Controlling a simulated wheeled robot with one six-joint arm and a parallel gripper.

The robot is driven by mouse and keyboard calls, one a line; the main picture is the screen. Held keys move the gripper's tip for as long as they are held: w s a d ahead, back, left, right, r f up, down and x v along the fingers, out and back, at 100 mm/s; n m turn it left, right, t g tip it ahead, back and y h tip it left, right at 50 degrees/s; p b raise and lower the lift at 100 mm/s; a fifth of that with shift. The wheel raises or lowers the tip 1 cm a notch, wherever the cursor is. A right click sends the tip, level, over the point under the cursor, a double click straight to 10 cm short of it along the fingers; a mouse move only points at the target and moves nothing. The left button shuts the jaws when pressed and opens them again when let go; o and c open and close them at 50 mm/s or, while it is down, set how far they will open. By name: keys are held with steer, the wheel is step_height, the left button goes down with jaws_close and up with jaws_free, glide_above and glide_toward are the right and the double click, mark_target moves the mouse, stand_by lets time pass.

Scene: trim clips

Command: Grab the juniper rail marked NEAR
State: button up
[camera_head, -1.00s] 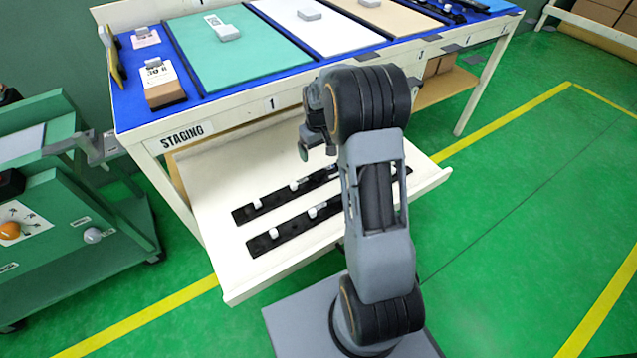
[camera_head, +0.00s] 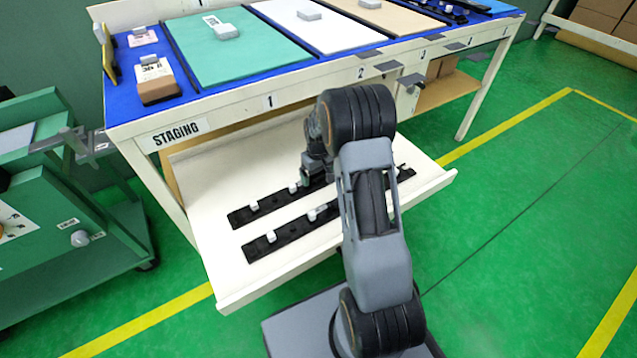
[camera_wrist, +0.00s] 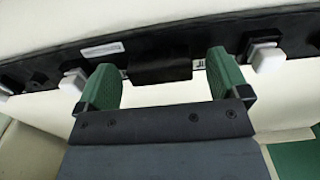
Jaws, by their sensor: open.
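Two long black rails with white clips lie roughly parallel on a white pull-out tray (camera_head: 210,255). One is the rail farther from my base (camera_head: 272,204); the other is the rail closer to my base (camera_head: 292,231). I cannot read NEAR on either. My gripper (camera_head: 314,178) is low at the farther rail, hiding part of it. In the wrist view my gripper (camera_wrist: 162,88) has its green fingers apart around the raised black block of a rail (camera_wrist: 160,66). Contact cannot be told.
The STAGING table (camera_head: 180,133) stands above and behind the tray, with a green panel (camera_head: 235,60) on its blue top. A green cart (camera_head: 60,220) is at left. Green floor (camera_head: 520,210) is clear at right.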

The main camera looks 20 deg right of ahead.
steer(key=shift+f, duration=0.45)
steer(key=shift+r, duration=0.1)
steer(key=c, duration=1.2)
